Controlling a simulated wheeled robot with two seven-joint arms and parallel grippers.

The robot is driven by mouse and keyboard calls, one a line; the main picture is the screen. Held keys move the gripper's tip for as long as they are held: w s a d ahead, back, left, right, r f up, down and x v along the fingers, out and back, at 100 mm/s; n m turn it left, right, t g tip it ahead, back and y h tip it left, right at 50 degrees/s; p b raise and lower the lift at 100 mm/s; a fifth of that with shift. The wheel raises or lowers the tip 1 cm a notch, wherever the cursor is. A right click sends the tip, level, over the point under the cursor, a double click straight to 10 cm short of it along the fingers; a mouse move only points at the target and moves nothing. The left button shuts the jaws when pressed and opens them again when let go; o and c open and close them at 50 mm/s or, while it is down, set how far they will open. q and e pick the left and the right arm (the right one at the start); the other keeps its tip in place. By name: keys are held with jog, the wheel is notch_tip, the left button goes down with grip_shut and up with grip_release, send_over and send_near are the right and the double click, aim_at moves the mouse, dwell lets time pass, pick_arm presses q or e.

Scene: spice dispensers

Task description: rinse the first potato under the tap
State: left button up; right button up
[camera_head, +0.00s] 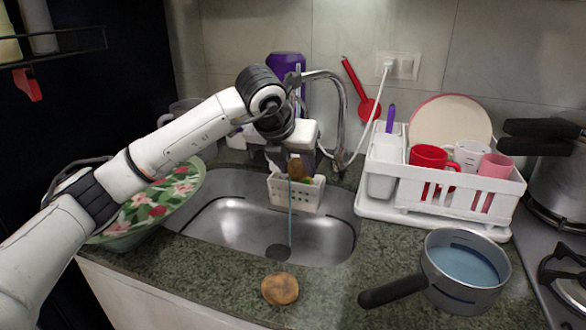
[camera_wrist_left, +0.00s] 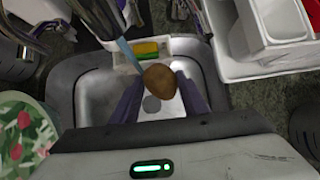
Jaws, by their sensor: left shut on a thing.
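My left gripper (camera_head: 290,160) is shut on a brown potato (camera_head: 297,168) and holds it over the sink (camera_head: 215,222). In the left wrist view the potato (camera_wrist_left: 160,78) sits between the two fingertips of the gripper (camera_wrist_left: 162,92). The curved metal tap (camera_head: 340,95) rises behind the sink, partly behind my arm. A thin blue stream of water (camera_head: 290,220) falls toward the drain, close to the potato; whether it touches the potato I cannot tell. A second potato (camera_head: 280,289) lies on the counter in front of the sink. My right gripper is not in view.
A white sponge caddy (camera_head: 296,195) hangs at the sink's back edge. A white dish rack (camera_head: 450,205) with cups and a plate stands at the right. A pot of water (camera_head: 465,270) is at the front right. A floral bowl (camera_head: 150,205) is at the left, beneath my arm.

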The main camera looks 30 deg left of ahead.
pick_arm(q)
jog(key=shift+a, duration=0.15)
jog(key=shift+s+a, duration=0.1)
jog(key=shift+a, duration=0.35)
jog(key=shift+d, duration=0.15)
jog(key=shift+d, duration=0.5)
jog(key=shift+s+d+b, duration=0.15)
jog(key=shift+s+b, duration=0.6)
jog(key=shift+s, duration=0.3)
jog(key=s, duration=0.2)
jog(key=s+b, duration=0.1)
jog(key=s+d+b, duration=0.1)
jog(key=s, duration=0.1)
jog(key=shift+s, duration=0.35)
